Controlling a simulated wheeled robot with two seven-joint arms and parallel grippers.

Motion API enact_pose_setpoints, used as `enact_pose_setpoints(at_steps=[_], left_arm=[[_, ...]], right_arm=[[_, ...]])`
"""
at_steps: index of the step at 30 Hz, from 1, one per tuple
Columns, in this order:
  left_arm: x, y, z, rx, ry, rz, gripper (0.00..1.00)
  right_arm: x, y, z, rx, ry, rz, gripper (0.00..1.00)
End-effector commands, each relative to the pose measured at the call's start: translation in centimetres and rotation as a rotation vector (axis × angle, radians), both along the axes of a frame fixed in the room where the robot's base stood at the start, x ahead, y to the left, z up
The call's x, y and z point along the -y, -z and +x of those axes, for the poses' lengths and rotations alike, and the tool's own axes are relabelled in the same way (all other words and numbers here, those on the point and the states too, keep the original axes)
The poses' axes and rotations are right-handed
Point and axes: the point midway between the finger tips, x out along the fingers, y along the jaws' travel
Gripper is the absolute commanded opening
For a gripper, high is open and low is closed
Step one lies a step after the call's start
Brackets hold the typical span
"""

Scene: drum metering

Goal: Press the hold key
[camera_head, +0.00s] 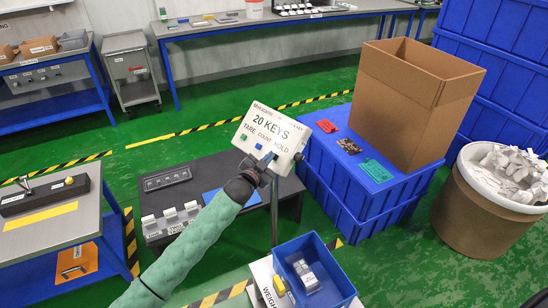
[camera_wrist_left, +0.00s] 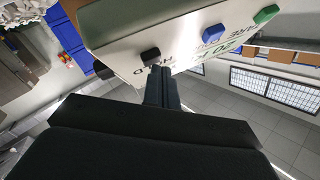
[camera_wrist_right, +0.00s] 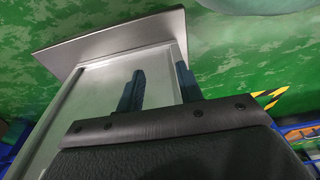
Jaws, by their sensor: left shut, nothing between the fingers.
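The black hold key (camera_wrist_left: 151,55) shows in the left wrist view, beside the HOLD label. My left gripper (camera_head: 270,161) is shut and empty, at the panel's lower part. In the left wrist view its fingertips (camera_wrist_left: 160,69) are very close to the black key; I cannot tell if they touch. My right gripper (camera_wrist_right: 162,84) is open and empty.
Behind the panel's right side, blue crates (camera_head: 385,200) carry a cardboard box (camera_head: 415,95) and coloured cards. A drum (camera_head: 475,215) of white pieces stands at right. A blue bin (camera_head: 340,270) is below the panel. A grey metal surface (camera_wrist_right: 90,110) lies beneath my right gripper.

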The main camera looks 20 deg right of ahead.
Motion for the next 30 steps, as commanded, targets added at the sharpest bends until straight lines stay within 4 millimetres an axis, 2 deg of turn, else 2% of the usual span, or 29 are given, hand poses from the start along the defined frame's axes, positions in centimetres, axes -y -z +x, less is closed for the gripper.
enact_pose_setpoints(at_steps=[22,30], left_arm=[[0.29,0.32,0.16,0.000,0.000,0.000,0.00],[-0.17,-0.36,-0.09,0.000,0.000,0.000,0.00]], right_arm=[[0.06,0.25,-0.04,-0.001,0.000,0.000,0.36],[0.05,-0.52,-0.05,-0.001,0.000,0.000,0.36]])
